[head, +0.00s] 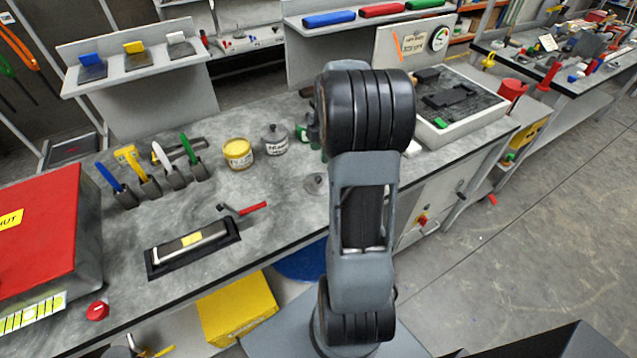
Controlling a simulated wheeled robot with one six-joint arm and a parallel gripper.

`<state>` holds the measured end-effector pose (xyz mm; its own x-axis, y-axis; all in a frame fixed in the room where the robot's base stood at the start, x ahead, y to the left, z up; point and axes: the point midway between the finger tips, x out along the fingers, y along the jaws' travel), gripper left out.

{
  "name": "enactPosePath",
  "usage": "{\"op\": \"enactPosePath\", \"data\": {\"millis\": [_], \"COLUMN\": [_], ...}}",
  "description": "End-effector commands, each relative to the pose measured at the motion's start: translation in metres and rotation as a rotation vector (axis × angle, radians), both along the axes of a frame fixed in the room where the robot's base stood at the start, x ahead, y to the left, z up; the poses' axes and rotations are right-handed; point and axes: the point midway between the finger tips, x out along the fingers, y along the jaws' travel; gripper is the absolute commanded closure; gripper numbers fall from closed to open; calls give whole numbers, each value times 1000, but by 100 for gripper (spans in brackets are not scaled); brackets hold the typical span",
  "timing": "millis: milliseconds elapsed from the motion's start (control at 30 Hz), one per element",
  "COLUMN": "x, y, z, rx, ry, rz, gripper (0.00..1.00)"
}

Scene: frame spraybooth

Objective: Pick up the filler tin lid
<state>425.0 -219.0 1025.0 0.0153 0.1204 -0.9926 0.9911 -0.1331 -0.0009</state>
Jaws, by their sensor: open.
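A small round grey lid with a raised knob (315,183) lies on the grey workbench top (215,190), just left of my arm. It looks like the filler tin lid, though its right edge is close to or partly behind my arm. A grey tin (275,140) with a knobbed top and a white label stands behind it; the label is too small to read surely. A yellow tin (238,154) stands to its left. My arm rises through the middle of the picture, and my gripper is hidden behind it.
Left of the tins stand several coloured-handled tools in holders (168,170). A red box (45,235) fills the left. A raised tray (460,105) stands right.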

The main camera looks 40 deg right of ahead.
Motion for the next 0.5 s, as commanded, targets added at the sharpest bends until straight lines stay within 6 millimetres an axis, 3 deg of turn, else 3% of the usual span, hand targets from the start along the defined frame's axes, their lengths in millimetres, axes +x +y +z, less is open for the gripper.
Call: {"op": "enactPosePath", "data": {"millis": [200, 500], "x": [1, 1], "y": [5, 7], "z": [-35, -54], "rx": [1, 0], "ry": [2, -1], "rz": [-1, -2], "gripper": [48, 48]}}
